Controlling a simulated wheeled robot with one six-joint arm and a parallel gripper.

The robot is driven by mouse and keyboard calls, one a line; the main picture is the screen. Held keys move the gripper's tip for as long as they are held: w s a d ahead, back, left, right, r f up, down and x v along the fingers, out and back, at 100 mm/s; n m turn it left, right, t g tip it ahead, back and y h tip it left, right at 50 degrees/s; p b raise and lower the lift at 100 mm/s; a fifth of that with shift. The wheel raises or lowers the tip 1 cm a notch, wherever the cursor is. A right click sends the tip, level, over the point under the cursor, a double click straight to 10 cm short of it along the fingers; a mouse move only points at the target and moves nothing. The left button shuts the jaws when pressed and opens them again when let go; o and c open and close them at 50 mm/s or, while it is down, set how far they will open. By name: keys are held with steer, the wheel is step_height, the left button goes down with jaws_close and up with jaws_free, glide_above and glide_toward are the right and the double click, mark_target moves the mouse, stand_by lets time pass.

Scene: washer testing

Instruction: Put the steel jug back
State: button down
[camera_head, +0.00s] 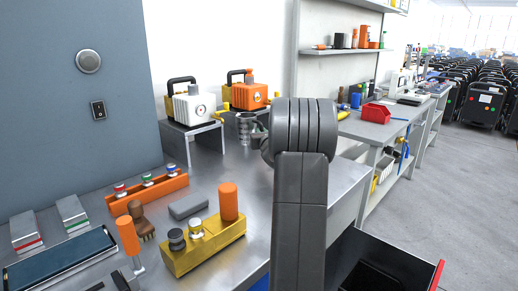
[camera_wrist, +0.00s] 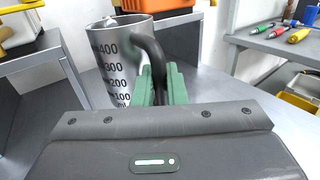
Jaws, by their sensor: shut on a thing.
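The steel jug (camera_wrist: 118,65) stands upright in the wrist view, with black graduation marks up to 400 on its side. It also shows in the head view (camera_head: 244,127), at the back of the metal bench, partly beside my arm. My gripper (camera_wrist: 160,88) has green fingers, shut on the jug's dark curved handle (camera_wrist: 152,55). In the head view my arm hides most of the gripper. I cannot tell whether the jug's base touches the bench, since its bottom is hidden.
Two small pumps, white (camera_head: 192,104) and orange (camera_head: 248,92), sit on metal stands behind the jug. A yellow block (camera_head: 203,246) with knobs, an orange rack (camera_head: 147,193), a brush (camera_head: 140,221) and a grey block (camera_head: 188,206) lie on the near bench. A drawer (camera_head: 385,262) stands open at lower right.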

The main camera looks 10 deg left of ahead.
step_height(320, 180, down, 4)
steer(key=shift+f+b, duration=0.15)
steer(key=shift+b, duration=0.5)
steer(key=c, duration=1.8)
jaws_free()
steer(key=shift+c, duration=0.2)
steer(key=o, duration=0.4)
